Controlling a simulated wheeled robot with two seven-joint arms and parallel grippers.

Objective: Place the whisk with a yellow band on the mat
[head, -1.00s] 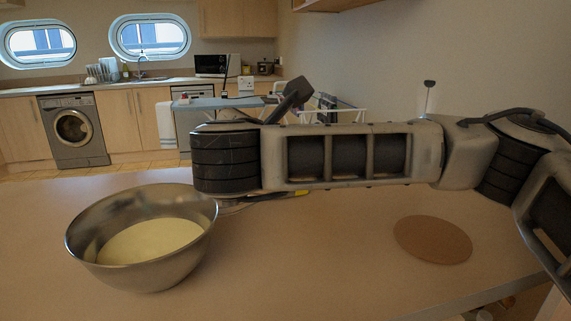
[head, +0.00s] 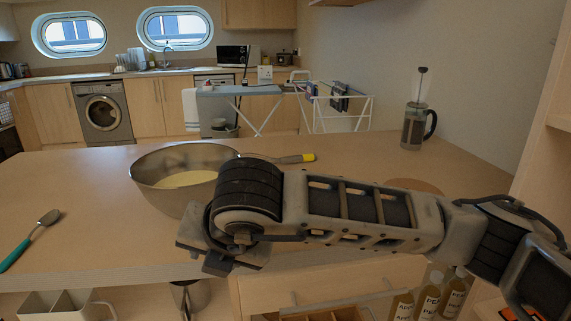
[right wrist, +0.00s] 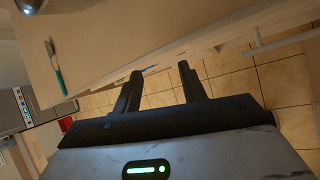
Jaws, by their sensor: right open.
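The whisk with a yellow band (head: 287,159) shows as a grey handle with a yellow end, behind my right arm in the head view. The round brown mat (head: 414,185) lies on the table to the right, mostly hidden by my right arm. My right gripper (head: 220,262) is at the table's front edge, below the bowl; in the right wrist view (right wrist: 160,68) its fingers are apart and empty. My left gripper is not in view.
A teal-handled utensil (head: 30,240) lies at the table's left and also shows in the right wrist view (right wrist: 56,70). A French press (head: 414,126) stands at the back right. Bottles (head: 430,295) sit below the tabletop. The table's left part is mostly clear.

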